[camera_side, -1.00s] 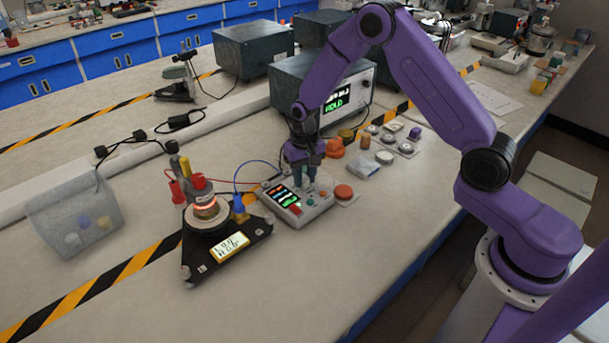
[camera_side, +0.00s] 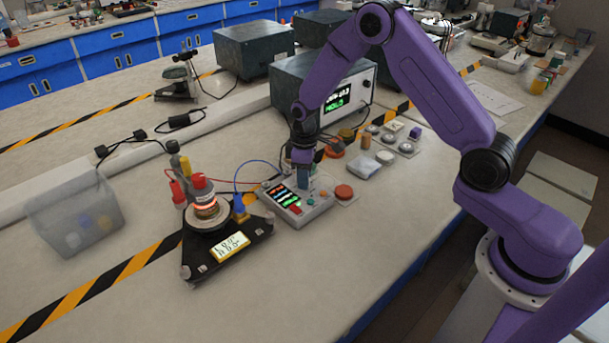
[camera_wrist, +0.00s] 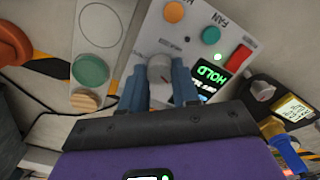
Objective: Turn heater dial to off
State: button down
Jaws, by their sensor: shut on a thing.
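The control box (camera_side: 318,207) is a light grey unit on the bench with a lit display on its left side, and it also shows in the wrist view (camera_wrist: 150,40). The heater dial (camera_wrist: 159,68) is a round grey knob on that box, next to the display reading HOLD (camera_wrist: 212,76). My gripper (camera_wrist: 159,82) is over the box with its two blue fingers on either side of the dial, shut on it. In the side view my gripper (camera_side: 303,181) points down at the box and hides the dial. The dial's exact pointer setting is too small to read.
A black triangular stand (camera_side: 250,240) with a glowing orange coil is left of the box, joined by red and blue wires. A red button (camera_side: 344,191) is just right of the box. An instrument (camera_side: 290,85) reading HOLD stands behind.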

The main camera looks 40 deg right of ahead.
jog(key=shift+n, duration=1.7)
jog(key=c, duration=0.8)
grip_release()
notch_tip(320, 180, up, 18)
jog(key=shift+f, duration=0.25)
